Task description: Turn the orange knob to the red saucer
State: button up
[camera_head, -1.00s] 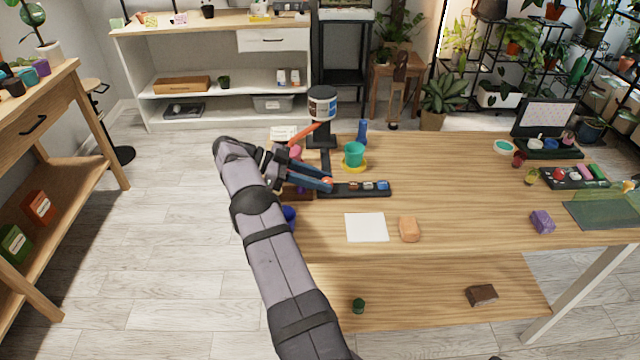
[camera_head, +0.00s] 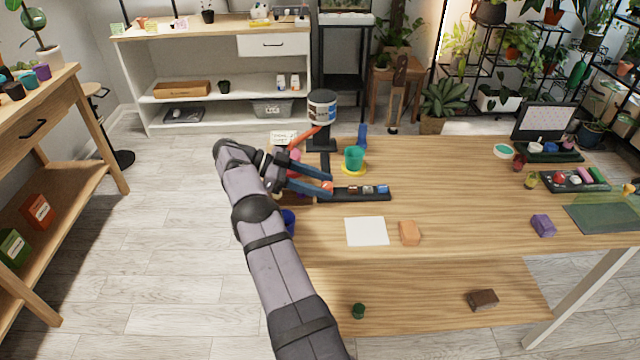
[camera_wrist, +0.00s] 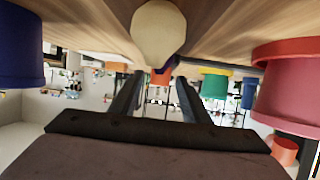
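The orange knob (camera_head: 327,186) shows between the two fingertips of my gripper (camera_head: 326,184), at the left end of a dark strip on the table. My fingers stand apart on either side of it; contact is unclear. In the wrist view, which is upside down, an orange part (camera_wrist: 161,77) shows between the finger ends. The red saucer (camera_wrist: 285,47) shows at the right of the wrist view with a pink pot (camera_wrist: 290,92) on it. In the head view the pink pot is partly hidden behind my gripper, and I cannot make out the saucer.
A teal pot (camera_head: 353,155) stands on a yellow saucer (camera_head: 354,172). A blue pot (camera_wrist: 20,45) is near my gripper, mostly hidden by my arm in the head view. A dark stand with a labelled tub (camera_head: 322,106) rises behind. White paper (camera_head: 367,231) and an orange block (camera_head: 409,233) lie in front.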

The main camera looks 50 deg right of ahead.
notch_tip(320, 180, up, 10)
jog(key=shift+p, duration=0.4)
dwell(0.6)
